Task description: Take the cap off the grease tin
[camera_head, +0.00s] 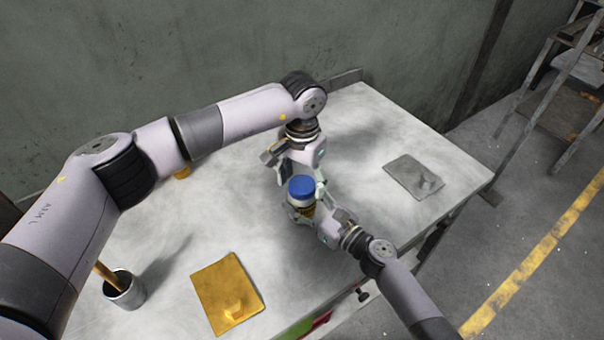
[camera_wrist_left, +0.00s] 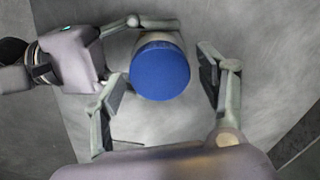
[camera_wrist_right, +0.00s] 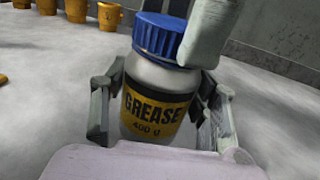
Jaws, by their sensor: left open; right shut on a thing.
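The grease tin (camera_wrist_right: 150,108) is a pale, upright container with a black and yellow label reading "GREASE 400 g". Its ribbed blue cap (camera_head: 301,186) is on top; the cap also shows in the left wrist view (camera_wrist_left: 160,71) and the right wrist view (camera_wrist_right: 163,36). My right gripper (camera_head: 305,208) is shut on the tin's body from the side. My left gripper (camera_wrist_left: 162,82) is open above the tin, with its fingers on either side of the cap and gaps between them. In the right wrist view, a pale left finger stands close beside the cap and overlaps its edge.
A yellow plate with a raised block (camera_head: 225,290) lies at the table's front, and a grey one (camera_head: 412,177) lies at the right. A metal cup (camera_head: 124,290) holds a wooden handle. Several yellow cups (camera_wrist_right: 77,10) stand at the back. The table (camera_head: 360,115) is otherwise largely clear.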

